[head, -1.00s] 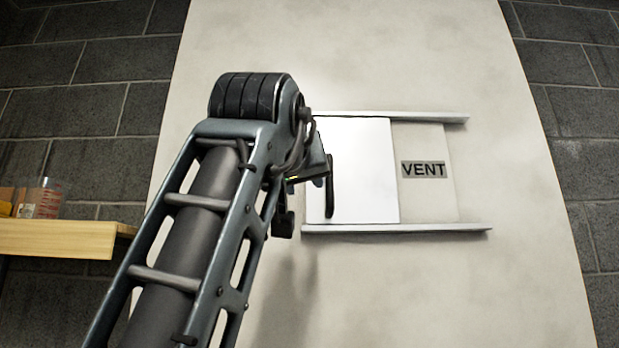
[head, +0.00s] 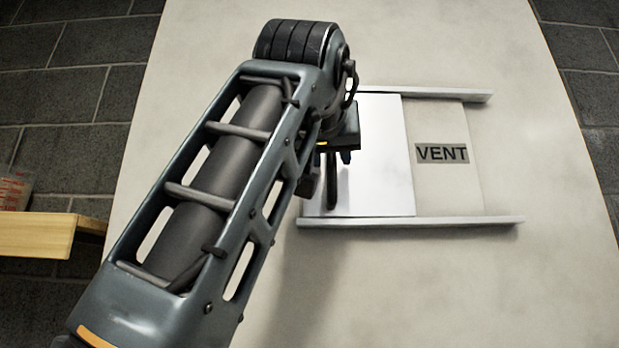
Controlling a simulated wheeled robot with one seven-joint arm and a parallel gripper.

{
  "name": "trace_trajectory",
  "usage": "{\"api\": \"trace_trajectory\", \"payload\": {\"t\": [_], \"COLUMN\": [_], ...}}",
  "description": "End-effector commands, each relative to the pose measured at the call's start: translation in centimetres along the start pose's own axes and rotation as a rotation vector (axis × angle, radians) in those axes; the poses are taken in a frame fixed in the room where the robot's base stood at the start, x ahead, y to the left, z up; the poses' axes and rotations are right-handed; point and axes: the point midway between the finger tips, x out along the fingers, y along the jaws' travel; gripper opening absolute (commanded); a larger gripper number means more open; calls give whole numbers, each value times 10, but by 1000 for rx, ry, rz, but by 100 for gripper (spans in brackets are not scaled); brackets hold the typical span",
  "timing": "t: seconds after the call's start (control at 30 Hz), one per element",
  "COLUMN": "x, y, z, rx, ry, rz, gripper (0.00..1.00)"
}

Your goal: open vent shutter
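The vent shutter (head: 382,165) is a plain white panel held between two horizontal rails. Its right edge ends just left of the dark "VENT" label (head: 442,153), on the beige section of the vent. A dark vertical handle (head: 332,182) stands near the shutter's left side. My gripper (head: 336,155) is at the upper part of the handle, in front of the shutter's left part. My wrist and forearm hide most of it, and I cannot tell whether the fingers touch the handle or how far apart they are.
The upper rail (head: 450,95) and lower rail (head: 460,221) extend right beyond the shutter. A wooden shelf (head: 40,234) with a clear container (head: 14,188) is at far left. The pale wall panel (head: 500,290) is bare below and right of the vent.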

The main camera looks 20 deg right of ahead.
Motion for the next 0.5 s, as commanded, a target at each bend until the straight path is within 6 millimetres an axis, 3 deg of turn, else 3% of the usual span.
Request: {"api": "trace_trajectory", "payload": {"t": [0.33,0.5], "x": [-2,-2], "y": [1,1], "z": [0,0], "rx": [-1,-1], "ry": [0,0], "rz": [-1,0], "gripper": [38,22]}}
